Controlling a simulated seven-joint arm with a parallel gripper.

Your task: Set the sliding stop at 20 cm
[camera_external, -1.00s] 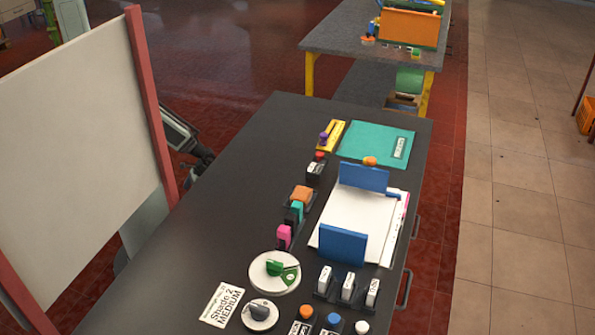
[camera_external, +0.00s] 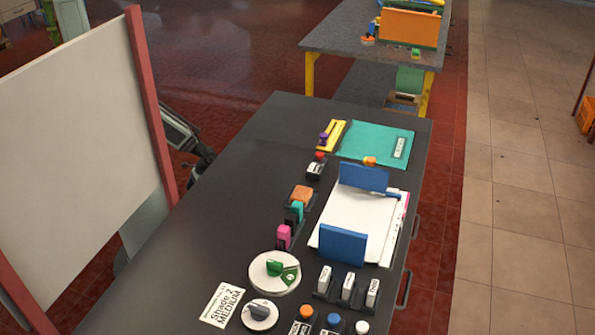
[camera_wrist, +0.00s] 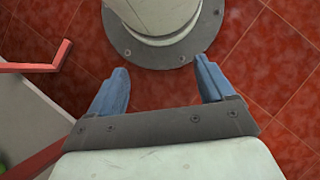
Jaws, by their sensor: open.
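A yellow strip (camera_external: 338,131) with a purple knob (camera_external: 324,137) lies near the far end of the black table, left of a teal board; it looks like the sliding stop on its scale. Any scale marks are too small to read, so I cannot tell the setting. My gripper (camera_wrist: 161,84) shows in the wrist view with two blue fingers spread apart and nothing between them. It is over the red tiled floor and my own base, away from the table. In the external view, my arm is partly hidden behind the white panel.
The white panel with red posts (camera_external: 150,100) stands left of the black table (camera_external: 215,220). A teal board (camera_external: 375,143), blue plates (camera_external: 343,245) with papers, dials (camera_external: 274,272), stamps and coloured knobs crowd the table's right side. Its left side is clear.

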